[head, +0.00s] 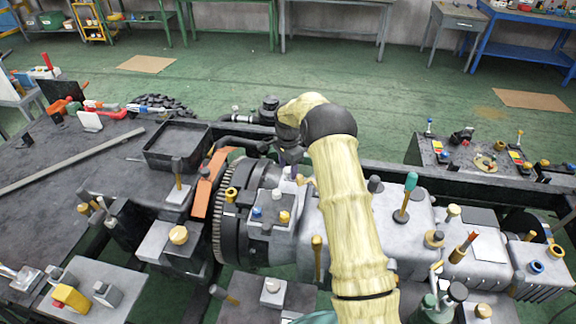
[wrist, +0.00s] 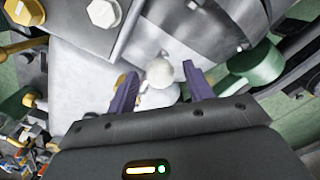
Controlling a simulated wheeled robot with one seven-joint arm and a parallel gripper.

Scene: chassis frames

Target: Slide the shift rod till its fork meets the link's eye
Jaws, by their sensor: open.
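In the wrist view my gripper (wrist: 159,73) is open, its two purple fingers spread. A pale rounded knob (wrist: 160,72) on a light grey stub shows between the fingers; I cannot tell whether either finger touches it. I cannot tell whether this knob belongs to the shift rod. In the head view my gripper is mostly hidden by my yellow-sleeved arm, over the grey gearbox housing (head: 262,222) just right of the toothed ring. I cannot make out the rod's fork or the link's eye in either view.
A toothed flywheel ring (head: 222,205) and an orange part (head: 208,183) stand left of the housing. Several knobs and levers rise around it, including a teal-topped lever (head: 410,182). A black tray (head: 178,146) sits at left. In the wrist view a green rounded part (wrist: 255,62) is near the right finger.

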